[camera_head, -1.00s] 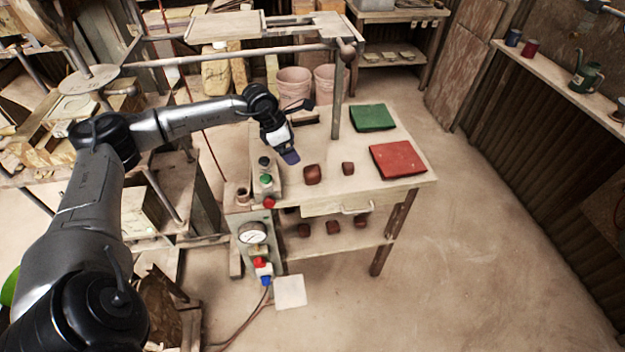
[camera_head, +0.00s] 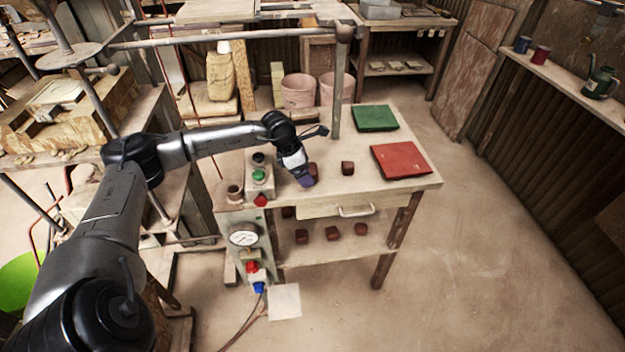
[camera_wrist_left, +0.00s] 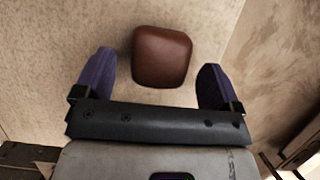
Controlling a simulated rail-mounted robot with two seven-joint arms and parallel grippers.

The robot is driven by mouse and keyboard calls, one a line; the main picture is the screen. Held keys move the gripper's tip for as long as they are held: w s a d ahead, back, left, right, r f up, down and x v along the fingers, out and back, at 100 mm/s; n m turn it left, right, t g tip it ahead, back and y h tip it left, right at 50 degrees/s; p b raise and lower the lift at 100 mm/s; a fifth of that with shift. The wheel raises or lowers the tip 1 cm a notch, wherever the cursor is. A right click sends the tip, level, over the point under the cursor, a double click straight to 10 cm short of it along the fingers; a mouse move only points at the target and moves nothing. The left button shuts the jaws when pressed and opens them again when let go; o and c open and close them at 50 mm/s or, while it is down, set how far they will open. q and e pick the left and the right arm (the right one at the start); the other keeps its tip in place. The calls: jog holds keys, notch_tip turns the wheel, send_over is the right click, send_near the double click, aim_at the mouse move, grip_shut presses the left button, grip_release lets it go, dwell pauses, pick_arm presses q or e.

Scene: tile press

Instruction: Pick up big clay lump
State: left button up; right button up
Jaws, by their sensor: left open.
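The big clay lump (camera_head: 313,169) is a reddish-brown rounded block on the wooden table, partly hidden behind my left gripper (camera_head: 307,180) in the head view. In the left wrist view the big lump (camera_wrist_left: 162,57) lies between and just beyond the two purple fingertips of the left gripper (camera_wrist_left: 156,80). The fingers are open and apart from it, with a gap on both sides. A smaller clay lump (camera_head: 347,168) sits to the right on the same table. My right gripper is not in view.
A green mat (camera_head: 375,118) and a red mat (camera_head: 400,160) lie on the table's right side. A button box (camera_head: 259,174) stands left of the gripper, and a metal post (camera_head: 337,95) rises behind. Several lumps (camera_head: 333,233) lie on the shelf below.

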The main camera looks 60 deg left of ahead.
pick_arm(q)
jog(key=shift+w+d+f, duration=0.1)
jog(key=shift+w+f, duration=0.15)
jog(key=shift+f, duration=0.2)
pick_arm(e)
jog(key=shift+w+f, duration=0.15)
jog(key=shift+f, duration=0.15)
pick_arm(q)
jog(key=shift+s, duration=0.1)
jog(key=shift+c, duration=0.3)
jog(key=shift+c, duration=0.7)
jog(key=shift+r, duration=0.1)
jog(key=c, duration=1)
jog(key=shift+o, duration=0.2)
jog(key=shift+r, duration=0.1)
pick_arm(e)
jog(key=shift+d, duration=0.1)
